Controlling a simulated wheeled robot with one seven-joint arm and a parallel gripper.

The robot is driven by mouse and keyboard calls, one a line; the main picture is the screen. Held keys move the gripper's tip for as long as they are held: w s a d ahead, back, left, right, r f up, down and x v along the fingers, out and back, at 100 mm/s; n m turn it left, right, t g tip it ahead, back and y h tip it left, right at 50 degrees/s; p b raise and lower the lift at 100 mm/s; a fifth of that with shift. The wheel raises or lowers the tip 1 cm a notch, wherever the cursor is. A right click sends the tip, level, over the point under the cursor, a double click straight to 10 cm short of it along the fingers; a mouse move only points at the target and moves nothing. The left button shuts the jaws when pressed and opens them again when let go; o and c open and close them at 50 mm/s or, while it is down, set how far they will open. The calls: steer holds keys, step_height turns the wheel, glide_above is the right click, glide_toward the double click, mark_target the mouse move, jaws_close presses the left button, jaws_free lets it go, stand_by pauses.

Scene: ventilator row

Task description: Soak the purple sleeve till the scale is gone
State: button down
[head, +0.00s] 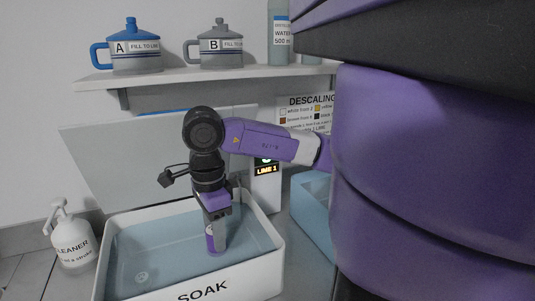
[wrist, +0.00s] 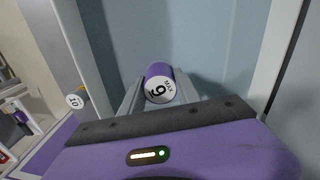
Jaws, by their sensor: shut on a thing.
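My gripper (head: 217,222) points down over the white SOAK basin (head: 190,292), which holds bluish liquid (head: 165,252). It is shut on the purple sleeve (head: 215,242), which hangs upright below the jaws with a pale lower part. I cannot tell how far its lower end is under the liquid. In the wrist view the sleeve (wrist: 158,72) sits between both fingers, its white end marked MAX and a digit. No scale can be made out on it from here.
A white CLEANER bottle (head: 72,240) stands left of the basin. The shelf (head: 170,75) above holds jug A (head: 133,50), jug B (head: 216,47) and a water bottle (head: 279,40). A DESCALING chart (head: 305,115) and a LINE 1 unit (head: 266,185) are behind. A blue bin (head: 312,215) stands right.

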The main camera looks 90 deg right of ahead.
steer(key=shift+r+p, duration=1.6)
steer(key=shift+r, duration=3.1)
steer(key=shift+s+f, duration=0.1)
